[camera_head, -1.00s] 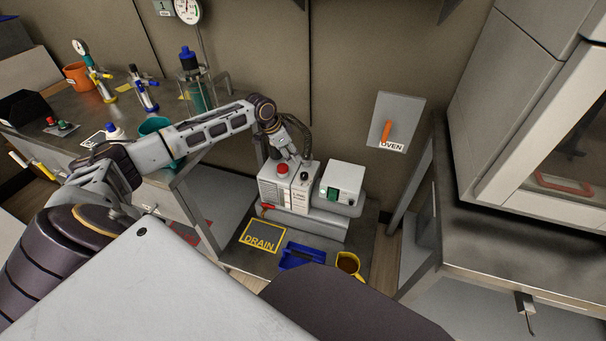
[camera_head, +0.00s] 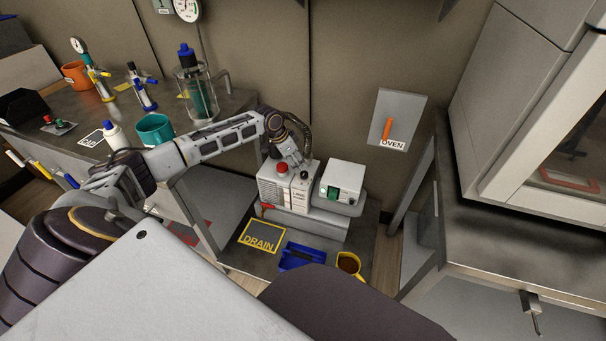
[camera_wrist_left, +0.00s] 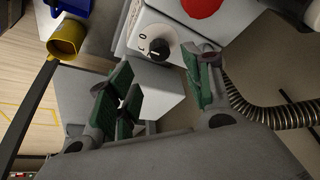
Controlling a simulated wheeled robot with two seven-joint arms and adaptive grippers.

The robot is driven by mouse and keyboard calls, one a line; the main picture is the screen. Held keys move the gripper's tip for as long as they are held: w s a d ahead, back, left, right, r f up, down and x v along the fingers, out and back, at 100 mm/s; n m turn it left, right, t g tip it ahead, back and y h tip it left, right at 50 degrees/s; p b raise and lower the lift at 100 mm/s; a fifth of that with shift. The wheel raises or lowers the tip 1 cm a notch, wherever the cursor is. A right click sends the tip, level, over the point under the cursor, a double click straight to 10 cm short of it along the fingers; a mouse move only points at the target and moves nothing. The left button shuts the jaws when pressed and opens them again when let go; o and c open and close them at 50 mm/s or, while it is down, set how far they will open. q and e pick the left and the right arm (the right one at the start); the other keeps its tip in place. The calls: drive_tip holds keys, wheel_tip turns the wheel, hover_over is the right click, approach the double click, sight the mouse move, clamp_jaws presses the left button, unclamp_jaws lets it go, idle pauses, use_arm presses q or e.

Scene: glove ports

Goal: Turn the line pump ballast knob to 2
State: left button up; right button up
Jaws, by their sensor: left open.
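The line pump (camera_head: 272,188) is a pale box with a red button on top (camera_head: 282,168), standing on the low shelf below the wall. Its black ballast knob (camera_wrist_left: 158,49) shows in the left wrist view, on a white face with a "0" mark beside it and a light pointer line; the other marks are too small or hidden to read. My left gripper (camera_wrist_left: 160,82) is open, its green-padded fingers on either side of the view, with the knob beyond the gap and nothing held. In the head view the left gripper (camera_head: 299,165) is just above the pump. My right gripper is not in view.
A white box with a green switch (camera_head: 343,180) stands right of the pump. A bench (camera_head: 225,105) at left holds glassware and a teal cup (camera_head: 155,129). A ribbed hose (camera_wrist_left: 255,108) runs beside the gripper.

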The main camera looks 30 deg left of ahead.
sight(304, 173)
use_arm(q)
drive_tip(key=b+x, duration=0.2)
drive_tip(key=x, duration=0.4)
drive_tip(key=shift+w+f, duration=0.1)
drive_tip(key=shift+f, duration=0.25)
drive_tip(key=shift+w+d+f, duration=0.1)
drive_tip(key=shift+d+f, duration=0.05)
drive_tip(key=shift+f, duration=0.1)
drive_tip(key=shift+w+f, duration=0.15)
drive_tip(key=shift+f, duration=0.25)
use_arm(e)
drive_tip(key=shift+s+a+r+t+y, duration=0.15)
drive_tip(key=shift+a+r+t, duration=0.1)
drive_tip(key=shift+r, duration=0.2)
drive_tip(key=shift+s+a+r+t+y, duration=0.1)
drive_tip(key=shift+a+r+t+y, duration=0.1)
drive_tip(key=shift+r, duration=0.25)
use_arm(q)
drive_tip(key=c, duration=1)
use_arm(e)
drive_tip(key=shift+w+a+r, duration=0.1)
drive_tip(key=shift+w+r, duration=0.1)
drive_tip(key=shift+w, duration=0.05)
